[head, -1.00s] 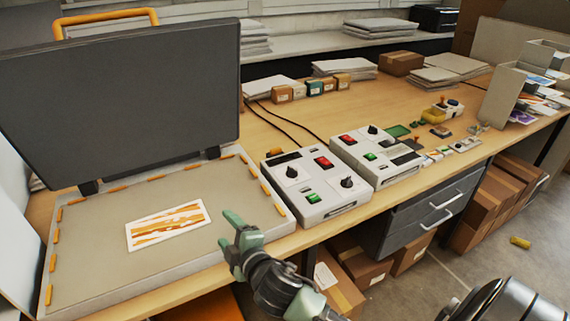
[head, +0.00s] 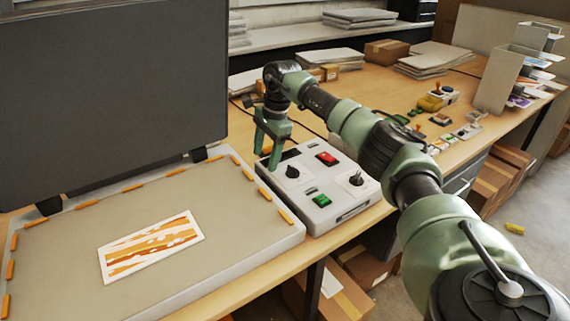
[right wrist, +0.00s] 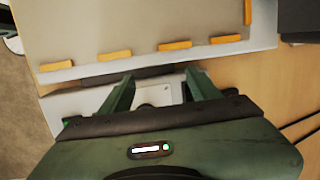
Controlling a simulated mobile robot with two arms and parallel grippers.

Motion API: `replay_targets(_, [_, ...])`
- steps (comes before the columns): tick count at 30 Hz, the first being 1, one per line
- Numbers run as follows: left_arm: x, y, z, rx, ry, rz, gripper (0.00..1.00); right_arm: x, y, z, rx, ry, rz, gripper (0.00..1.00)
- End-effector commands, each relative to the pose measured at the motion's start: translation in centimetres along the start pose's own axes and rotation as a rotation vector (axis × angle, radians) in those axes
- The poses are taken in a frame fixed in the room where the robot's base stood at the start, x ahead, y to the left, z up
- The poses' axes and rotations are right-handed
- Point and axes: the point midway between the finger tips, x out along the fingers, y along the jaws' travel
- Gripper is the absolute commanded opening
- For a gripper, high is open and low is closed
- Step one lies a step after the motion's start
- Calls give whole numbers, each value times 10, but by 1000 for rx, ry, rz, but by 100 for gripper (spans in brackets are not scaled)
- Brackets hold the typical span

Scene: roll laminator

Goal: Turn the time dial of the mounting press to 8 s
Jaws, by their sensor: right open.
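The mounting press has a grey bed (head: 70,262), a raised dark lid (head: 110,90) and a white control box (head: 340,212) at its right. The box carries two black dials, a left one (head: 292,171) and a right one (head: 356,179). Their labels are too small to read, so I cannot tell which is the time dial. My right gripper (head: 267,160) is open and points down at the box's back left corner, left of the left dial. In the right wrist view, the box (right wrist: 75,103) shows beneath the open fingers (right wrist: 160,84). My left gripper is not in view.
The box also has a red switch (head: 327,159) and a green button (head: 322,200). A striped orange print (head: 152,247) lies on the bed. My right arm hides the second control box. Small items and paper stacks (head: 330,57) stand farther back on the table.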

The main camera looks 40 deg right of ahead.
Motion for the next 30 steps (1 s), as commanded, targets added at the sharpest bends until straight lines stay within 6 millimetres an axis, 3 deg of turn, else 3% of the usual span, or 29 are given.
replay_targets(1, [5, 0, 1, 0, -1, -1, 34, -16, 8, -28, 12, 61, 36, 62])
replay_targets(3, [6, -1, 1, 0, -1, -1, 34, -33, 21, -53, 24, 116, 85, 62])
replay_targets(6, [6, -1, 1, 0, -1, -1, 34, -45, 32, -71, 34, 154, 127, 62])
replay_targets(10, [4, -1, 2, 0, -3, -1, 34, -39, 36, -76, 37, 164, 140, 62])
replay_targets(21, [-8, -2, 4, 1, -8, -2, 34, 16, 43, -83, 36, 160, 137, 62])
replay_targets(30, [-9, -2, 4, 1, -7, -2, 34, 28, 44, -85, 35, 159, 134, 62])
